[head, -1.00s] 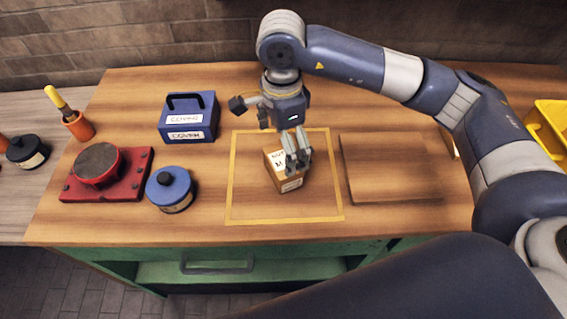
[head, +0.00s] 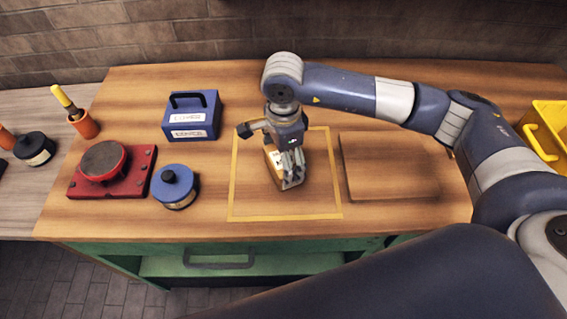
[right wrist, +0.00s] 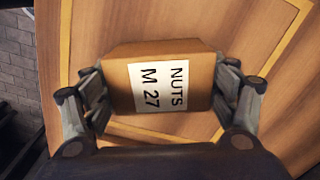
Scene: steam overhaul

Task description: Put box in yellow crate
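The box is a small brown carton (head: 274,163) with a white label, standing inside the yellow outlined square on the workbench. In the right wrist view the box (right wrist: 172,82) reads "NUTS M 27" and lies between the two fingers. My right gripper (head: 287,168) is lowered over the box; it also shows in the right wrist view (right wrist: 168,95). Its fingers stand at either side of the box, open, with the left one very close to it; firm contact cannot be seen. The yellow crate (head: 548,135) is at the right edge, partly cut off. My left gripper is not in view.
A flat wooden board (head: 388,166) lies right of the square. Left are a blue labelled case (head: 192,120), a blue round pot (head: 176,188), a red base with a disc (head: 108,172) and an orange cup (head: 83,124). My right arm spans the bench's right side.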

